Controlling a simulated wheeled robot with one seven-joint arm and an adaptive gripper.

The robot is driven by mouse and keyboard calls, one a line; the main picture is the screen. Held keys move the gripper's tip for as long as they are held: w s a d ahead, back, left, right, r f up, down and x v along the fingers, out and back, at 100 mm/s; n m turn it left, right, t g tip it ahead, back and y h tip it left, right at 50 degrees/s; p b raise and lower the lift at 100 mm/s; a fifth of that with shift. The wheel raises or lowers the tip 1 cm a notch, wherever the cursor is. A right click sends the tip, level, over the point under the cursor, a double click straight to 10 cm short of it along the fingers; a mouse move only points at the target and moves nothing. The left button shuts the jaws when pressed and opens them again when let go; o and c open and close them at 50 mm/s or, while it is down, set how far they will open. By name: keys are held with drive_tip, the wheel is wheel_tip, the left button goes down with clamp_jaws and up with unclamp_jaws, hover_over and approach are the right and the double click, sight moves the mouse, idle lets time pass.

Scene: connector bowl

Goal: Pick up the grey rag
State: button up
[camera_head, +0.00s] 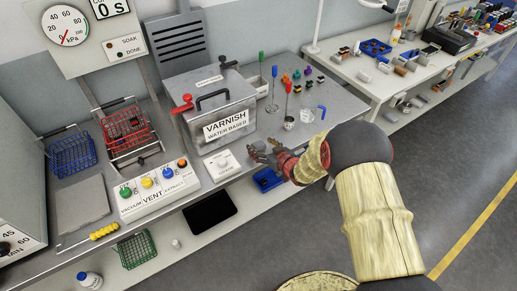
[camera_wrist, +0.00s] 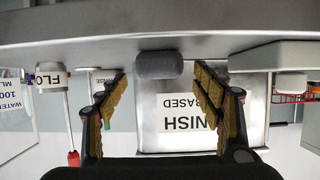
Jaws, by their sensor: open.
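A small rounded grey thing (camera_wrist: 158,65), which looks like the grey rag folded or rolled up, sits on the bench in the wrist view, where the picture is upside down. It lies ahead of my gripper (camera_wrist: 160,92), between the lines of the two fingers, in front of the varnish box. My gripper (camera_head: 262,153) is open and empty, low at the bench's front edge in the head view. I cannot tell if the fingers reach around the grey thing. In the head view my gripper seems to hide most of it.
The varnish box (camera_head: 221,108) stands behind my gripper. A white switch box (camera_head: 222,164) and a button panel (camera_head: 157,190) are to the left. A flat grey sheet (camera_head: 82,204) lies farther left. A blue tray (camera_head: 267,181) is below. Small tools stand to the right.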

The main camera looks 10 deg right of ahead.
drive_tip(key=shift+x, duration=1.3)
drive_tip(key=c, duration=0.3)
drive_tip(key=c, duration=0.7)
drive_tip(key=shift+c, duration=0.8)
